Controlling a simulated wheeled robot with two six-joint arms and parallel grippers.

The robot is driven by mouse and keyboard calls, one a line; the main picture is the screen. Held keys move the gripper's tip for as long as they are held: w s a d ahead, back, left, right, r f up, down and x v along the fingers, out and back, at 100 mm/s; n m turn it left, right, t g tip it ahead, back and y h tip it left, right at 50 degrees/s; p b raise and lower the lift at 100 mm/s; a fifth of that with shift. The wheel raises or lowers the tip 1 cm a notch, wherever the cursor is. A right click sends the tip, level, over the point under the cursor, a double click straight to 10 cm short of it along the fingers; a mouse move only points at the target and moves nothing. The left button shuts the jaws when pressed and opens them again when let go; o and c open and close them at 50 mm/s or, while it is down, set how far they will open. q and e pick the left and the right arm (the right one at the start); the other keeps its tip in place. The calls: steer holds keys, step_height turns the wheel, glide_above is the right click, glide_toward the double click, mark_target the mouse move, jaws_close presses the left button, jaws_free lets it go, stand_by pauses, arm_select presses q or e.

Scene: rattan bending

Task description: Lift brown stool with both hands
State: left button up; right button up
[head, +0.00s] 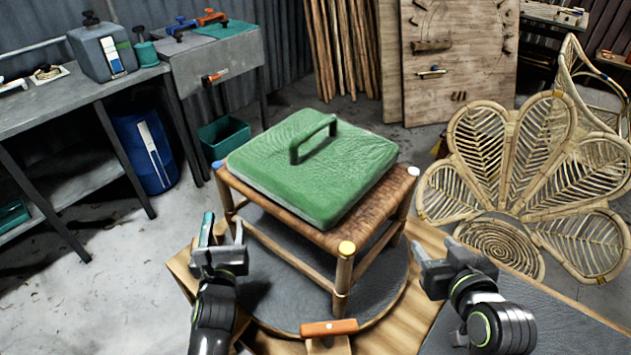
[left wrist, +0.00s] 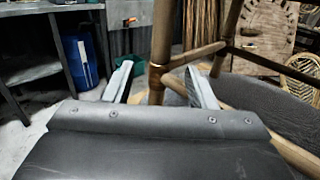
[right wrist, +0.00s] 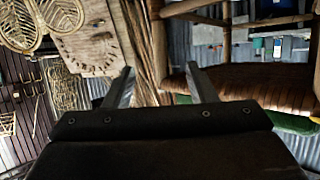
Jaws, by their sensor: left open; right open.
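The brown stool (head: 385,205) stands upright on a round grey platform (head: 388,285). Its woven seat carries a green cushion (head: 300,175) with a green handle on top. My left gripper (head: 223,240) is open at the stool's left side, below seat level. In the left wrist view, a stool leg (left wrist: 162,50) appears between the spread fingers; contact cannot be told. My right gripper (head: 434,250) is open and empty, to the right of the stool and apart from it. In the right wrist view, the seat (right wrist: 265,85) is at the right, beyond the fingers.
An orange-handled clamp (head: 329,328) sits at the platform's front edge. A rattan chair (head: 520,165) stands at the right. A grey workbench (head: 65,110) and a blue barrel (head: 145,150) are at the left. Bare floor lies between the bench and platform.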

mark_target(228, 208)
arm_select(q)
steer(key=w, duration=0.5)
steer(key=w+a, duration=0.1)
steer(key=w, duration=0.1)
steer(key=shift+w, duration=0.35)
arm_select(e)
steer(key=x, duration=1.7)
steer(key=shift+w+f, duration=0.15)
steer(key=shift+w, duration=0.15)
arm_select(q)
jaws_close()
arm_select(e)
jaws_close()
steer(key=shift+a, duration=0.1)
arm_select(q)
steer(key=shift+w+r, duration=0.1)
steer(key=shift+r, duration=0.1)
arm_select(e)
steer(key=shift+w+r, duration=0.1)
steer(key=shift+r, duration=0.2)
